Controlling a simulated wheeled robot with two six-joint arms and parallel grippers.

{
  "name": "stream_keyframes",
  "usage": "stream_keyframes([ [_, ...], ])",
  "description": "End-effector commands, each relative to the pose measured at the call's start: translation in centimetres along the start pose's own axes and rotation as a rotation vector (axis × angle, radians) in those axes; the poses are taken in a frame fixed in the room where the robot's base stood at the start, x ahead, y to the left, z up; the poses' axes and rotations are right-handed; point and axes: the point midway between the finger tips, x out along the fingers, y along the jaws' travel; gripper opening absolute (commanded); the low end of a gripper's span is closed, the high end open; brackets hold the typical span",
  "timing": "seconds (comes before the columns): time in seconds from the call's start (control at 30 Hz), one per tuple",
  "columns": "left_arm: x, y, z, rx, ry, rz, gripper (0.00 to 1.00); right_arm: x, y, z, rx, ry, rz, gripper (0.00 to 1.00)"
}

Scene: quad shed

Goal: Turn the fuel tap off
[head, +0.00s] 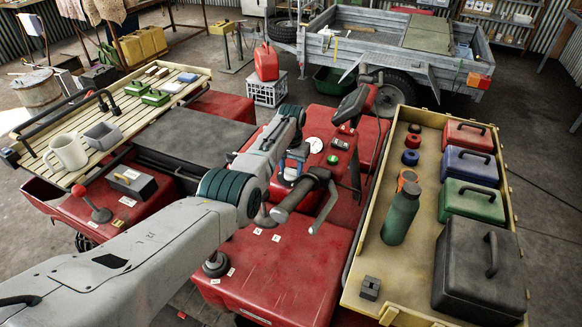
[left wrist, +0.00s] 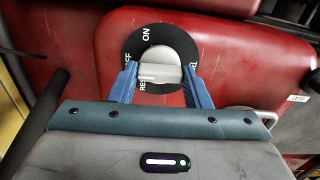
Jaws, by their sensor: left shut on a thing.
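The fuel tap is a pale grey knob (left wrist: 160,66) on a round black plate (left wrist: 141,46) on a red body panel, in the left wrist view. The plate has ON at the top, OFF at the left, RES at the lower left and a partly covered word at the right. I cannot tell which mark the knob points to. My left gripper (left wrist: 160,74) is shut on the knob, with one blue finger on each side. In the head view my left gripper (head: 293,164) is at the quad's middle; the tap is not clear there.
The quad's handlebar grip (head: 296,194) and lever are close beside my left gripper. A yellow-edged rack on the right holds a green bottle (head: 400,216) and several toolboxes. A slatted rack on the left holds a white mug (head: 67,151). A trailer (head: 385,40) stands behind.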

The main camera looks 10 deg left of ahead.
Motion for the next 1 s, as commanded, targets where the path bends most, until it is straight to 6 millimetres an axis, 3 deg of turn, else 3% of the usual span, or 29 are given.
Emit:
stream_keyframes([
  [0.57,-0.29,-0.04,-0.2,0.034,0.007,-0.001,0.21,-0.06,0.45,0.02,-0.002,0.0,0.005,0.0],
  [0.6,-0.29,-0.04,-0.2,0.034,0.007,-0.001,0.47,-0.06,0.45,0.01,-0.002,0.0,0.005,0.0],
  [0.7,-0.25,-0.04,-0.17,0.033,0.006,-0.001,0.65,-0.06,0.44,0.01,-0.002,0.0,0.005,0.0],
  [1.0,-0.21,-0.02,-0.08,0.033,0.003,0.0,0.65,-0.05,0.42,0.01,-0.002,0.0,0.004,0.0],
])
